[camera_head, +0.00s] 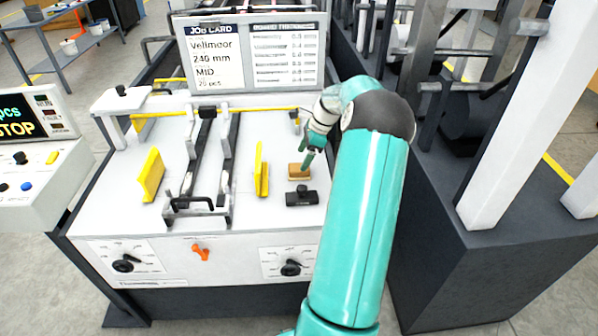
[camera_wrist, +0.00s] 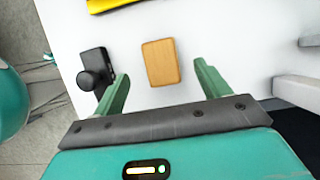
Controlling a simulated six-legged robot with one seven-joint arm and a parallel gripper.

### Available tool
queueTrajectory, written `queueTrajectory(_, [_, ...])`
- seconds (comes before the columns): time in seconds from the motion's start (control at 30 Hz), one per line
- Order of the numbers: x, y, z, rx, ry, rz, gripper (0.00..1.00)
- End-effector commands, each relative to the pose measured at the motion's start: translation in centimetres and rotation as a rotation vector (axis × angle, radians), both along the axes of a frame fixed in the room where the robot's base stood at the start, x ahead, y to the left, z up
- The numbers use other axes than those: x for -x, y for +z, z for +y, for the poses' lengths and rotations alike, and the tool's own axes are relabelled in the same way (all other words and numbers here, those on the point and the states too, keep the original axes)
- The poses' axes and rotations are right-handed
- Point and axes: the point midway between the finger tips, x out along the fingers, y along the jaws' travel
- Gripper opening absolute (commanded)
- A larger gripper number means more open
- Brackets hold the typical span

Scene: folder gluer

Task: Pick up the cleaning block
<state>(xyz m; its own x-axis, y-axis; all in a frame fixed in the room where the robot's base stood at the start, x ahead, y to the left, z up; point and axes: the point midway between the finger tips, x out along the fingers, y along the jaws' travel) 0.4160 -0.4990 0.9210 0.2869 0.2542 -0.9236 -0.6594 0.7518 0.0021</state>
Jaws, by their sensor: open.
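The cleaning block appears to be the small tan block (camera_head: 299,171) on the right part of the white machine top. In the wrist view the tan block (camera_wrist: 161,62) lies flat beyond my fingertips, roughly between their lines. My gripper (camera_head: 307,158) is open and empty, close to the block in the head view. In the wrist view its two green fingers (camera_wrist: 160,75) stand apart on either side, with bare white surface between them. I cannot tell the exact height of the fingertips above the surface.
A black knobbed piece (camera_head: 302,196) sits just in front of the block, near the left finger in the wrist view (camera_wrist: 96,72). A yellow upright guide (camera_head: 261,170) stands left of the block. A job card board (camera_head: 250,52) stands behind.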

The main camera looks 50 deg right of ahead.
Motion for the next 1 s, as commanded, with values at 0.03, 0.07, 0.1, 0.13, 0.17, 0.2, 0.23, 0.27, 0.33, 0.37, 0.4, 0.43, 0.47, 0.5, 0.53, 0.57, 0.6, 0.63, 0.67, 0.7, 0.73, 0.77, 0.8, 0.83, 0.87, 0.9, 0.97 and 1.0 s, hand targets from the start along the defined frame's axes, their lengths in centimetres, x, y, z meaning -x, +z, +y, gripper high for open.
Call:
queueTrajectory(0.03, [-0.1,-0.3,0.1,0.0,0.0,0.0,0.75])
queueTrajectory(0.07, [-0.2,-0.4,0.1,0.001,0.0,-0.001,0.75])
queueTrajectory(0.1, [-0.2,-0.6,0.1,0.001,0.0,-0.001,0.75])
queueTrajectory(0.13, [-0.2,-0.8,0.2,0.001,0.0,-0.001,0.75])
queueTrajectory(0.17, [-0.2,-1.0,0.2,0.001,0.0,-0.001,0.75])
queueTrajectory(0.2, [-0.3,-1.4,0.3,0.0,0.0,0.0,0.75])
queueTrajectory(0.23, [-0.3,-1.8,0.3,-0.002,-0.001,0.0,0.75])
queueTrajectory(0.27, [-0.4,-2.2,0.4,-0.002,-0.001,-0.001,0.75])
queueTrajectory(0.33, [-0.6,-3.4,0.6,-0.003,0.001,0.0,0.75])
queueTrajectory(0.37, [-0.7,-3.8,0.7,-0.003,0.001,0.0,0.75])
queueTrajectory(0.4, [-1.0,-4.4,0.9,-0.002,0.002,0.0,0.75])
queueTrajectory(0.43, [-1.1,-4.7,1.0,-0.002,0.002,0.0,0.75])
queueTrajectory(0.47, [-1.2,-5.0,1.0,0.0,0.001,0.0,0.75])
queueTrajectory(0.5, [-1.3,-5.3,1.1,0.001,0.001,-0.001,0.75])
queueTrajectory(0.53, [-1.3,-5.4,1.1,0.001,0.001,-0.001,0.75])
queueTrajectory(0.57, [-1.3,-5.5,1.1,0.002,0.0,-0.001,0.75])
queueTrajectory(0.6, [-1.4,-5.5,1.1,0.002,0.0,-0.001,0.75])
queueTrajectory(0.63, [-1.4,-5.5,1.1,0.002,0.0,-0.001,0.75])
queueTrajectory(0.67, [-1.4,-5.5,1.1,0.002,0.0,-0.001,0.75])
queueTrajectory(0.7, [-1.4,-5.4,1.1,0.002,0.0,-0.001,0.75])
queueTrajectory(0.73, [-1.3,-5.4,1.1,0.002,0.0,-0.001,0.75])
queueTrajectory(0.77, [-1.3,-5.4,1.1,0.002,0.0,-0.001,0.7])
queueTrajectory(0.8, [-1.4,-5.4,1.1,0.002,0.0,-0.001,0.62])
queueTrajectory(0.83, [-1.4,-5.4,1.1,0.002,0.0,-0.001,0.56])
queueTrajectory(0.87, [-1.4,-5.4,1.1,0.002,0.0,-0.001,0.5])
queueTrajectory(0.9, [-1.3,-5.4,1.1,0.002,0.0,-0.001,0.42])
queueTrajectory(0.97, [-1.3,-5.4,1.1,0.002,0.0,-0.001,0.3])
queueTrajectory(1.0, [-1.3,-5.4,1.1,0.002,0.0,-0.001,0.26])
